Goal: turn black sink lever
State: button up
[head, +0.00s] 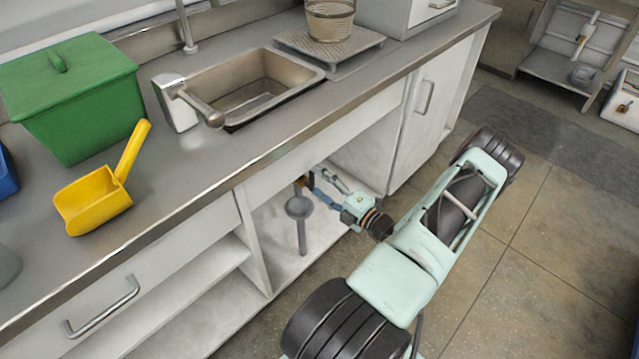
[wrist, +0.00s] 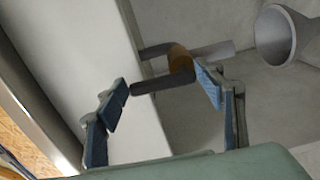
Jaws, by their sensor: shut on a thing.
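The black lever (wrist: 165,84) is a short dark bar on a brass valve body (wrist: 180,58) on a dark pipe, in the wrist view. My gripper (wrist: 167,92) has its two blue-padded fingers at either end of the lever and is shut on it. In the head view my gripper (head: 319,187) reaches into the open cupboard under the sink (head: 316,75). A little of the brass (head: 301,182) shows there beside the fingertips; the lever itself cannot be made out in that view.
A grey drain pipe with a wide funnel (head: 299,207) stands just left of my gripper; the funnel (wrist: 274,38) also shows in the wrist view. The cupboard's left side panel (head: 249,240) and right door (head: 416,125) flank the opening. The countertop (head: 210,165) overhangs it.

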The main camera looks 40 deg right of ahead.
jog(key=shift+a, duration=0.1)
jog(key=o, duration=1.7)
jog(key=shift+s, duration=0.1)
jog(key=s, duration=0.8)
jog(key=s+d, duration=0.1)
jog(key=s, duration=0.2)
jog(key=shift+s, duration=0.4)
